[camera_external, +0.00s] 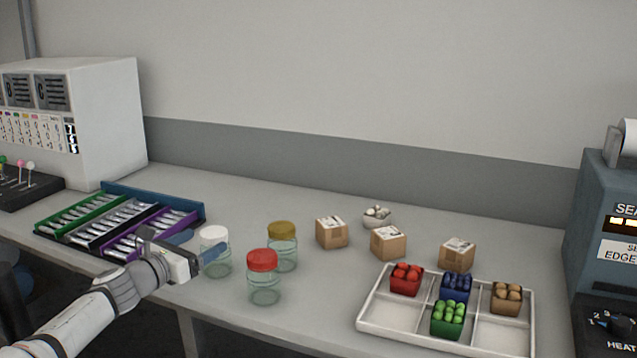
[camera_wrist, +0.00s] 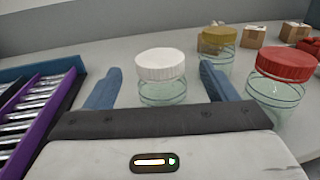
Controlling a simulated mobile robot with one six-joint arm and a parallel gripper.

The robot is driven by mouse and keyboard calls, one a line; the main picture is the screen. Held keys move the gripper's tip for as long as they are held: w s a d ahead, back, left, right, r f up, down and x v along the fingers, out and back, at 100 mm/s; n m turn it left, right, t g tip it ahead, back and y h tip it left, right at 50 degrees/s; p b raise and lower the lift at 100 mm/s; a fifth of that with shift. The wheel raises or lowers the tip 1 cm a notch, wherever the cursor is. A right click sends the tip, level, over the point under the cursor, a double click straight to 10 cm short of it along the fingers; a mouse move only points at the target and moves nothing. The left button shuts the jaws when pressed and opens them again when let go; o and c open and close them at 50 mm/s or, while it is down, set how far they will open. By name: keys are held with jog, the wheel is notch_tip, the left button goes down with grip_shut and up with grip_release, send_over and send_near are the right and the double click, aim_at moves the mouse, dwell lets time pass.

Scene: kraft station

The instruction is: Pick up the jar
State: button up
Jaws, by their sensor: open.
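Three clear glass jars stand upright on the grey table. The white-lidded jar (camera_external: 215,252) is at the left, the red-lidded jar (camera_external: 263,277) is in front to its right, and the gold-lidded jar (camera_external: 282,247) is behind. My gripper (camera_external: 200,246) is at the white-lidded jar. In the wrist view, my gripper (camera_wrist: 160,85) is open, its two blue fingers apart with the white-lidded jar (camera_wrist: 162,75) showing between and beyond them. The red-lidded jar (camera_wrist: 282,82) is just right of the right finger, and the gold-lidded jar (camera_wrist: 217,48) is farther back.
A divided rack of silver items (camera_external: 103,203) lies left of my gripper. Small cardboard boxes (camera_external: 388,243) and a white bowl (camera_external: 377,217) stand behind the jars. A white compartment tray (camera_external: 400,318) with coloured bins is at right. A blue machine (camera_external: 600,240) stands at the right edge.

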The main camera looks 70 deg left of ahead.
jog(key=b+x, duration=0.1)
jog(key=x, duration=0.2)
jog(key=b+x, duration=0.1)
jog(key=shift+w+f+b, duration=0.15)
jog(key=shift+f+b, duration=0.1)
jog(key=shift+b, duration=0.05)
jog(key=shift+w+a+r, duration=0.15)
jog(key=shift+w+a, duration=0.15)
jog(key=shift+w, duration=0.05)
jog(key=shift+c, duration=0.5)
jog(key=c, duration=1)
jog(key=shift+c, duration=0.4)
jog(key=shift+r, duration=0.2)
